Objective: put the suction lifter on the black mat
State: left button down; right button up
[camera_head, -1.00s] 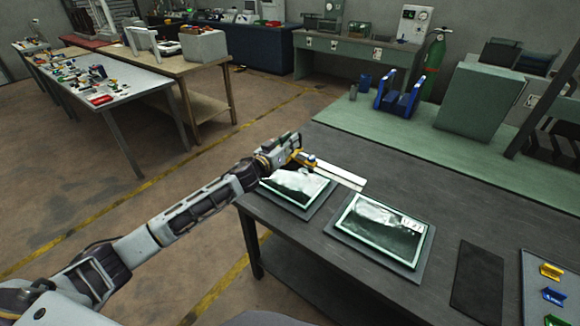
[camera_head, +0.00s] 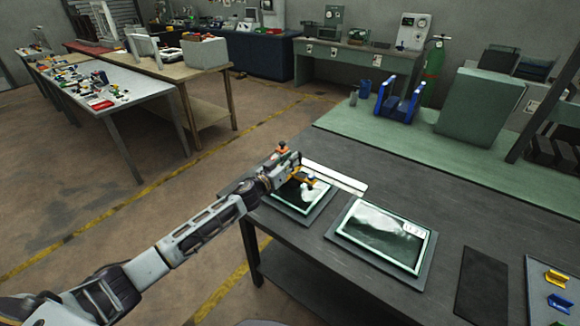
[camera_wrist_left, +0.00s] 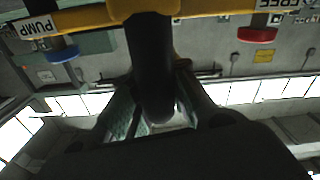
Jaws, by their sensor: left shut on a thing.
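My left gripper (camera_head: 290,171) is shut on the suction lifter (camera_head: 303,180), whose yellow bar shows at the gripper's tip. It is over the left framed panel, near the table's left edge; I cannot tell if it touches the panel. In the left wrist view the lifter's yellow bar (camera_wrist_left: 88,18) carries a PUMP label, with a blue part and a red part under it. Its dark handle (camera_wrist_left: 151,70) lies between my fingers. The black mat (camera_head: 482,287) lies bare on the table at the lower right, well away from the gripper. My right gripper is not in view.
Two framed panels, left (camera_head: 289,207) and right (camera_head: 385,238), lie on the dark table (camera_head: 420,195). A pale strip (camera_head: 335,178) lies behind them. A tray (camera_head: 538,300) with yellow and blue pieces is right of the mat. A blue stand (camera_head: 399,100) is farther back.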

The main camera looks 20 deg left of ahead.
pick_arm(q)
jog(key=shift+f, duration=0.95)
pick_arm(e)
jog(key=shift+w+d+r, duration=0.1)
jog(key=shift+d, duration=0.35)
pick_arm(q)
jog(key=shift+f, duration=0.15)
jog(key=c, duration=1.4)
grip_release()
jog(key=shift+c, duration=0.2)
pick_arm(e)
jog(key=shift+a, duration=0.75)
pick_arm(q)
jog(key=shift+f, duration=0.1)
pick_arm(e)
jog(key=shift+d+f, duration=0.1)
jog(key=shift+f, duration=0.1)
